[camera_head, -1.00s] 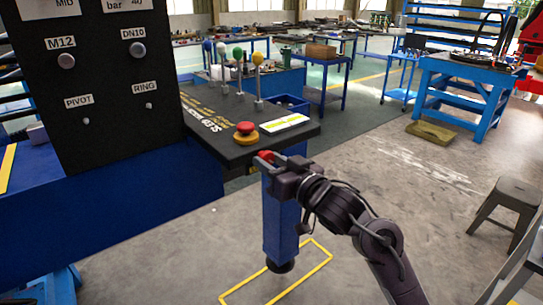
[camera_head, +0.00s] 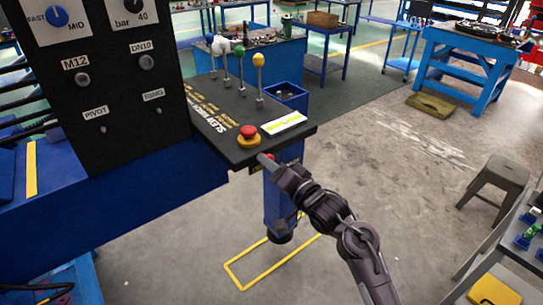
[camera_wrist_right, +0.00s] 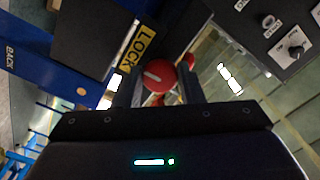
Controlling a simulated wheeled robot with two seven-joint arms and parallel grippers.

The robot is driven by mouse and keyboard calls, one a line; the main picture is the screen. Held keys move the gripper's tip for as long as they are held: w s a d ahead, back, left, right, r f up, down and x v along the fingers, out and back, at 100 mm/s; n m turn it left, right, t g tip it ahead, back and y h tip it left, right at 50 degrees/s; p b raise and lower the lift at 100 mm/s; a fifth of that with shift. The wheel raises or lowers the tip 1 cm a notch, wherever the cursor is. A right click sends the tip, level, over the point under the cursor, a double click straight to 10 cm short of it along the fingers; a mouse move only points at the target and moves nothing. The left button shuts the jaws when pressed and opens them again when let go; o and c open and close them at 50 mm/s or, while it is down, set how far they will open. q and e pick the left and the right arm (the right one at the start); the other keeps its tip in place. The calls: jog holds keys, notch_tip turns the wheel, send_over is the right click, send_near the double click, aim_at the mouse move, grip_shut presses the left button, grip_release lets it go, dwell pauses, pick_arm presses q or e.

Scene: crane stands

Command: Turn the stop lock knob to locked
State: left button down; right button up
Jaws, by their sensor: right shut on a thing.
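The red round stop lock knob (camera_wrist_right: 160,76) sits between the two fingers of my right gripper (camera_wrist_right: 160,90) in the right wrist view. A pale line mark shows on the left part of its face. A yellow LOCK label (camera_wrist_right: 138,48) is just beside it, up and left. In the head view my right gripper (camera_head: 269,161) is at the front edge of the black console, and its fingers mostly hide the knob. The gripper is shut on the knob. My left gripper is not in view.
A red mushroom button (camera_head: 248,132) on a yellow base stands on the black console top, close above my right gripper. Several ball-topped levers (camera_head: 259,75) stand behind it. A blue post (camera_head: 281,208) is below the gripper. A stool (camera_head: 496,182) stands right on open floor.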

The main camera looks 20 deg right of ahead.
jog(key=shift+m, duration=0.3)
dwell(0.4)
jog(key=o, duration=1)
jog(key=shift+c, duration=0.2)
jog(key=b+v, duration=0.2)
jog(key=v, duration=0.5)
jog(key=shift+s+d, duration=0.15)
jog(key=shift+s, duration=0.2)
